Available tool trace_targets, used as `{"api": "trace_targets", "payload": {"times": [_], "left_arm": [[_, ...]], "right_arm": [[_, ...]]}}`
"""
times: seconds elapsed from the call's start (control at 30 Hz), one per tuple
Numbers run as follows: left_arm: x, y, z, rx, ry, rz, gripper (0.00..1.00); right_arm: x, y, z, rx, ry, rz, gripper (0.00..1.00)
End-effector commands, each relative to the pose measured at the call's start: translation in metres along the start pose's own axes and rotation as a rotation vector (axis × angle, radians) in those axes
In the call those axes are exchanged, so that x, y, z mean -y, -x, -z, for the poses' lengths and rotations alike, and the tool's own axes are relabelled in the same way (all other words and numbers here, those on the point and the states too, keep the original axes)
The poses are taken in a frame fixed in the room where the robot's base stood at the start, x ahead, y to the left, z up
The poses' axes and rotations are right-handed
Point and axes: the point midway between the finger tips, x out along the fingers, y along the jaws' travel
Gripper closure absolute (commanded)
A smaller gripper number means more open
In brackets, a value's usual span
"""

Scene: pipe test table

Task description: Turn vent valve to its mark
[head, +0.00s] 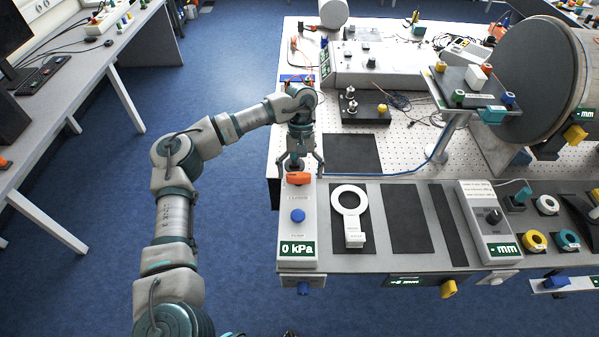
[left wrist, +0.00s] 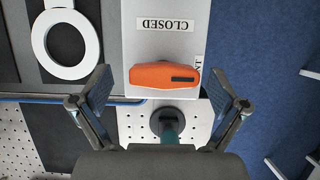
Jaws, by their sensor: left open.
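The vent valve's orange handle (head: 298,178) sits at the far end of the grey panel at the table's left. In the left wrist view the handle (left wrist: 160,77) lies crosswise, with a dark bar near its right end. A CLOSED label (left wrist: 168,25) reads upside down above it, and a second label at the right is partly hidden. My left gripper (head: 301,164) is open over the handle. In the wrist view its fingers stand on both sides of the handle, apart from it. My right gripper is not in view.
The panel also carries a blue knob (head: 298,215) and a display (head: 297,248) reading 0 kPa. A white ring-shaped piece (head: 350,201) lies on a dark mat just right. A blue tube (head: 385,174) runs along the perforated board behind. Blue floor is free at the left.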

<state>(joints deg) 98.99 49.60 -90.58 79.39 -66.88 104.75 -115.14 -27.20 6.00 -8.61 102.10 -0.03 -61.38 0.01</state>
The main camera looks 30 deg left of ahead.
Motion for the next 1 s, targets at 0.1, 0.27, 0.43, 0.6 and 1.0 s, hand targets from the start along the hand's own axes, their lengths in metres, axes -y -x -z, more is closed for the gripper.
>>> {"api": "trace_targets", "payload": {"times": [0.1, 0.27, 0.43, 0.6, 1.0], "left_arm": [[0.0028, -0.0007, 0.002, 0.002, 0.0, -0.002, 0.02], [0.0042, -0.0007, 0.0028, 0.003, 0.0, -0.003, 0.22], [0.004, -0.0006, 0.003, 0.002, 0.001, -0.003, 0.62], [0.0048, -0.0007, 0.0036, 0.002, 0.005, -0.002, 0.62], [0.0052, -0.001, 0.0027, 0.004, 0.142, -0.059, 0.62]], "right_arm": [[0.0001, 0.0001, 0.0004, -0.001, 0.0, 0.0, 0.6], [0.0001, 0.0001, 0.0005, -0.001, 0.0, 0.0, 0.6], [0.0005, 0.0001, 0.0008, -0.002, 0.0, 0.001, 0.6], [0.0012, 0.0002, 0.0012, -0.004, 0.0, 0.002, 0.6], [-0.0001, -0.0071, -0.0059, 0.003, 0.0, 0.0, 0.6]]}}
